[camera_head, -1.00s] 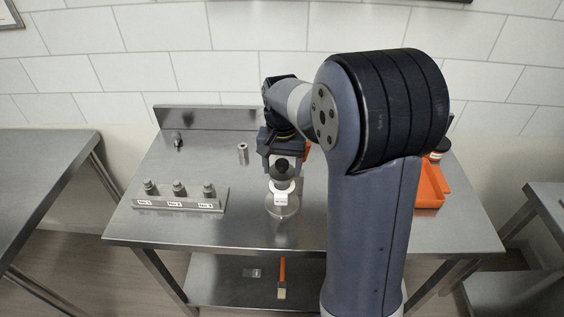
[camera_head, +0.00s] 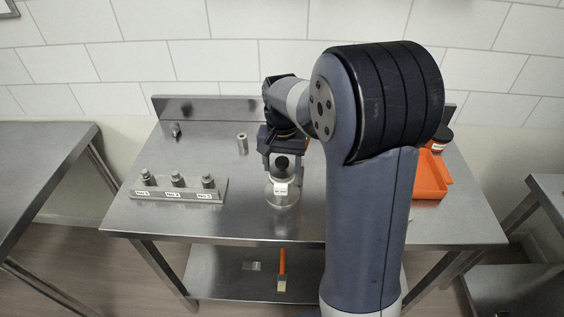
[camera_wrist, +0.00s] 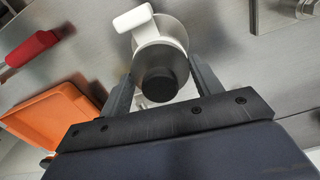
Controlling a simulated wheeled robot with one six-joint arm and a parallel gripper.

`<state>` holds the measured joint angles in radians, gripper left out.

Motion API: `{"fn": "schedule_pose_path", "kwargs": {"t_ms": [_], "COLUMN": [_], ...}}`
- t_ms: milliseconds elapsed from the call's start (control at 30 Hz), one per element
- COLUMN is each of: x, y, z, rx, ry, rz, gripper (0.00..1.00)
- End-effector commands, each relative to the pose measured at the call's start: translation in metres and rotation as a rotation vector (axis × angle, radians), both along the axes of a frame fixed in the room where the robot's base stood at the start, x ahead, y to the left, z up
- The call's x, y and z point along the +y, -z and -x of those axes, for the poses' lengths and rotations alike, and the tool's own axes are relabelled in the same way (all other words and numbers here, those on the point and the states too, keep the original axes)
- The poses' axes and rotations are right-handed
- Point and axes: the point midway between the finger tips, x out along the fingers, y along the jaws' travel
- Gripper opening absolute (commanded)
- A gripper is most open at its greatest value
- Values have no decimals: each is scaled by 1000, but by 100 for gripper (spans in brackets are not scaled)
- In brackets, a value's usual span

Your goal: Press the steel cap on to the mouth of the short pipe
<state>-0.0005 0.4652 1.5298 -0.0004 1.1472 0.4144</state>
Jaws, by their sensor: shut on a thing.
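In the wrist view my gripper (camera_wrist: 164,90) is shut on a round grey piece with a dark round face, which looks like the steel cap (camera_wrist: 160,78). Directly beyond it is a white fitting (camera_wrist: 172,30) with a white tag, over a round steel base; this may be the short pipe, its mouth hidden by the held piece. In the head view my gripper (camera_head: 281,158) is above the white tag (camera_head: 280,189) and round base (camera_head: 283,202). I cannot tell whether held piece and fitting touch.
A steel block with labelled posts (camera_head: 160,192) stands left on the steel table. A small hollow steel cylinder (camera_head: 242,145) stands behind and left of my gripper. An orange tray (camera_head: 430,185) is at the right, partly behind my arm. The table's front left is clear.

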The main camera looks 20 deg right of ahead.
Motion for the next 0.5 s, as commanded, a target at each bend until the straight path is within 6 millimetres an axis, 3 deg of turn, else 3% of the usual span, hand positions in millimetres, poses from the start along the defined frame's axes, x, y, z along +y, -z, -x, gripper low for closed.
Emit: {"fn": "schedule_pose_path", "kwargs": {"t_ms": [333,367,500], "x": [0,0,0], "y": [3,3,3], "z": [0,0,0], "rx": [0,0,0], "ry": [0,0,0], "rz": [0,0,0], "gripper": [20,62,74]}}
